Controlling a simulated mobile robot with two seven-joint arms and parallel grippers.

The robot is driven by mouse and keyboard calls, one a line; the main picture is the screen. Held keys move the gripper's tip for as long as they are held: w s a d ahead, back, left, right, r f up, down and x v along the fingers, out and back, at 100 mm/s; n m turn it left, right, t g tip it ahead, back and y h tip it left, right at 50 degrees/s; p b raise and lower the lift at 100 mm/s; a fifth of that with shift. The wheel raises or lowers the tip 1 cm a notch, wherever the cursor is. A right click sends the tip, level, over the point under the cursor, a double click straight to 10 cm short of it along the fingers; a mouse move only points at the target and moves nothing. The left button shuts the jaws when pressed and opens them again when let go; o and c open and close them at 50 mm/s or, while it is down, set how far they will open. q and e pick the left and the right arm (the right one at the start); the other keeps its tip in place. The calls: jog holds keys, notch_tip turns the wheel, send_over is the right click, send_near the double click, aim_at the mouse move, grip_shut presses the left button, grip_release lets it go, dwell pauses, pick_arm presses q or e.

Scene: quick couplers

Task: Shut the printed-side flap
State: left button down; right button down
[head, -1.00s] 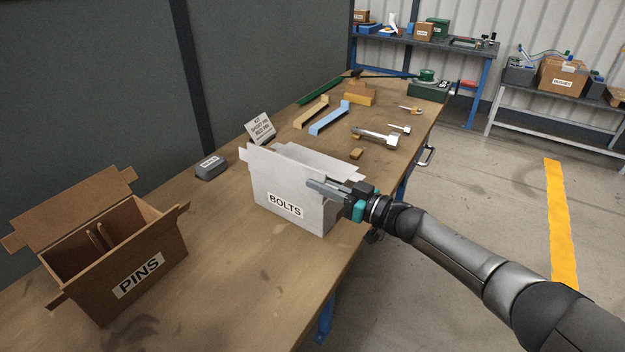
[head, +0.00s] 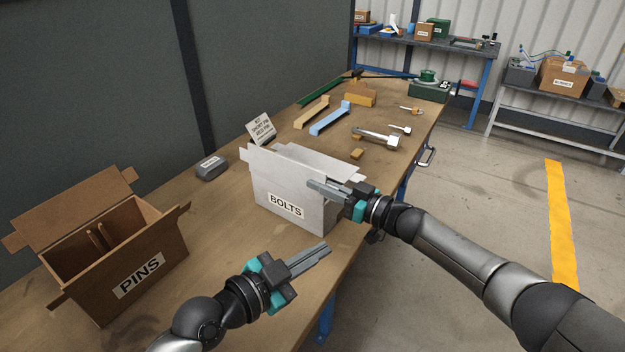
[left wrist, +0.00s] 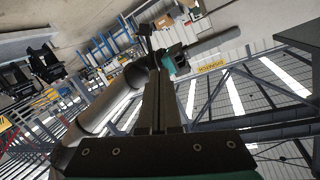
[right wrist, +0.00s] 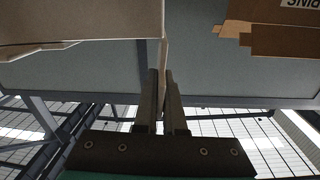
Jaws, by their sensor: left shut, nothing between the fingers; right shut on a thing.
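The white BOLTS box (head: 262,192) stands on the workbench with its printed side facing the front. White panels rise along its top, and a small flap (head: 243,154) sticks out at its left end. I cannot clearly make out the printed-side flap among these panels. My right gripper (head: 311,186) is at the box's right part, above the printed side, shut on a thin edge of the box; in the right wrist view the fingers (right wrist: 164,76) close around a thin panel. My left gripper (head: 327,249) is shut and empty, apart from the box, in front of its printed side.
An open brown PINS box (head: 170,247) stands at the left front. Yellow and blue brackets (head: 330,118) and metal couplers (head: 378,138) lie farther back. The bench (head: 215,220) between the boxes is clear.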

pick_arm(q)
jog(key=w+a+r+m+y, duration=0.3)
jog(key=w+a+r+m, duration=0.2)
jog(key=a+r+m, duration=0.45)
jog(key=m, duration=0.2)
send_near(321, 177)
jog(key=x, duration=0.4)
jog(key=shift+w+d+f, duration=0.1)
jog(key=shift+d+f, duration=0.2)
jog(key=shift+w+d+f+y, duration=0.15)
jog(key=shift+w+d+y, duration=0.15)
jog(key=shift+w+d, duration=0.35)
jog(key=shift+w+a, duration=0.1)
